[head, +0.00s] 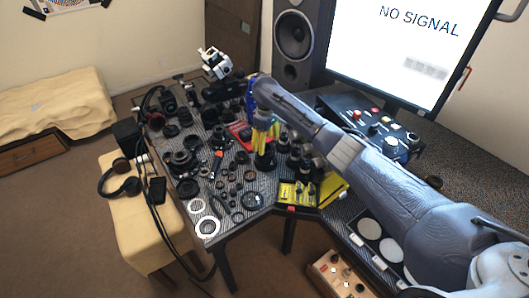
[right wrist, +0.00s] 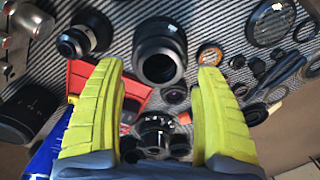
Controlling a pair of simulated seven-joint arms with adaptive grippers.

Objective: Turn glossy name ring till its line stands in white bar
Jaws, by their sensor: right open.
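My right gripper (head: 264,135) reaches over the crowded bench in the head view, its yellow fingers pointing down. In the right wrist view the gripper (right wrist: 155,70) is open, with nothing held between its fingers. A black lens barrel (right wrist: 160,50) lies in the gap near the fingertips. A smaller lens (right wrist: 157,132) with a shiny rim shows lower between the fingers. A dark cylinder (head: 265,161) stands just below the fingers in the head view. I cannot make out the glossy name ring, its line or the white bar. My left gripper is not in view.
Lens parts crowd the patterned bench (head: 262,215). A red tray (right wrist: 92,78) lies beside one finger. A yellow case (head: 297,194) sits at the front edge. A speaker (head: 296,40), a monitor (head: 400,45) and a control box (head: 372,128) stand behind.

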